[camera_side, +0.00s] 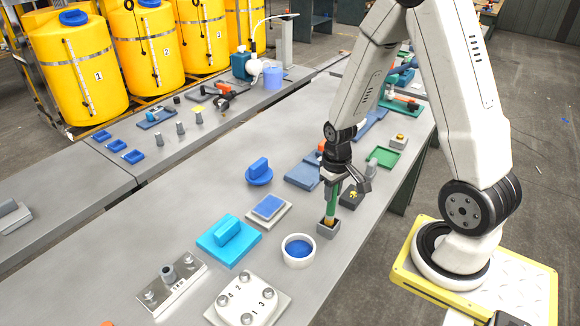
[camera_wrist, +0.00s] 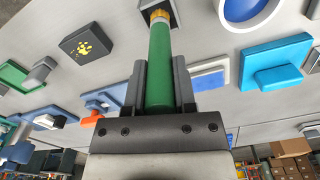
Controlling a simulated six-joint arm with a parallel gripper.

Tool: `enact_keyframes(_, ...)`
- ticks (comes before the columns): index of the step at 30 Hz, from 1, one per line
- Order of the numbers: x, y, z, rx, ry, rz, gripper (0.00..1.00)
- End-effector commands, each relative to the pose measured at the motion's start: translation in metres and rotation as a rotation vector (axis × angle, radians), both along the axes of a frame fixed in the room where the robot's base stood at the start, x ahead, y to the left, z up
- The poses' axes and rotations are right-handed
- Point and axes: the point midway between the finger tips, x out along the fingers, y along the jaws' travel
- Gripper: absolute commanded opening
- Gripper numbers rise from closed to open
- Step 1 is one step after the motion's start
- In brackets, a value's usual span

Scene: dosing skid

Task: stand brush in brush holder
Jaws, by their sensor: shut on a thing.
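My gripper (camera_side: 338,184) is shut on the green handle, which also shows between the two fingers in the wrist view (camera_wrist: 161,75). The brush holder is a small grey square cup (camera_side: 327,230) on the bench. The brush's lower end is at the holder's opening and seems to reach inside it; the wrist view also shows the holder (camera_wrist: 172,14) around the tip.
A white round bowl with blue inside (camera_side: 298,250) stands close to the holder. A black block with a yellow mark (camera_side: 351,197) is just behind it. A cyan block (camera_side: 228,238) and a numbered white plate (camera_side: 247,300) lie nearer the front.

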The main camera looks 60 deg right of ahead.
Motion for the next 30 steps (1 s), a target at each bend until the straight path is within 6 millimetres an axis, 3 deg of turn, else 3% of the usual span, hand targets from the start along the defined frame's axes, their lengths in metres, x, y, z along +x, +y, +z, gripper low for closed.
enact_keyframes(9, 0.000, 0.000, -0.014, 0.000, 0.001, 0.000, 0.00)
enact_keyframes(23, 0.000, 0.000, -0.017, 0.000, 0.000, 0.000, 0.00)
enact_keyframes(24, 0.000, 0.000, -0.017, 0.000, 0.000, 0.000, 0.40)
enact_keyframes(27, 0.000, 0.000, -0.017, 0.000, 0.000, 0.000, 0.71)
enact_keyframes(30, 0.000, 0.000, -0.017, 0.000, 0.000, 0.000, 0.75)
